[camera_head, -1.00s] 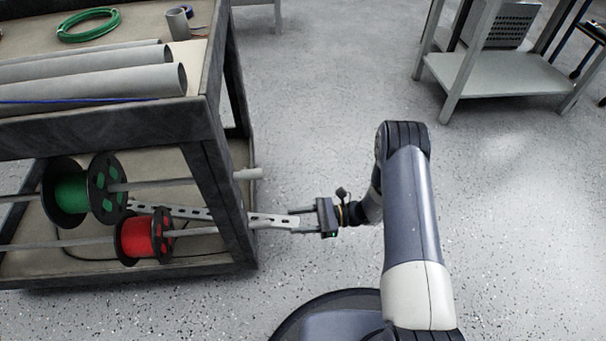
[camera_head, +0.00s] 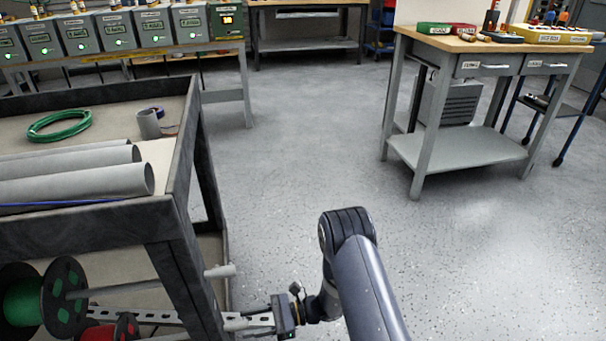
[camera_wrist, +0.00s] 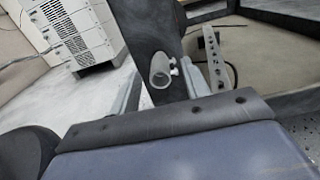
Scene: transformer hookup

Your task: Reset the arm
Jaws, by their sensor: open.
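My arm reaches left, low beside the cart (camera_head: 120,215) in the head view. My gripper (camera_head: 250,319) is at the cart's right corner, pointing at its lower level. In the wrist view my gripper (camera_wrist: 160,82) has its fingers apart, with a grey rod end (camera_wrist: 160,70) showing in the gap. I cannot tell how far the rod is from the fingers. A perforated metal strip (camera_wrist: 213,55) is just right of the right finger, and a dark cart post is behind the rod. Nothing is seen held.
A green spool (camera_head: 22,302) and a red spool (camera_head: 105,332) are on the cart's lower rods. Grey tubes (camera_head: 75,180) and a green wire coil (camera_head: 58,125) lie on top. A workbench (camera_head: 470,50) stands at back right, labelled boxes (camera_head: 130,30) at back left. The middle floor is clear.

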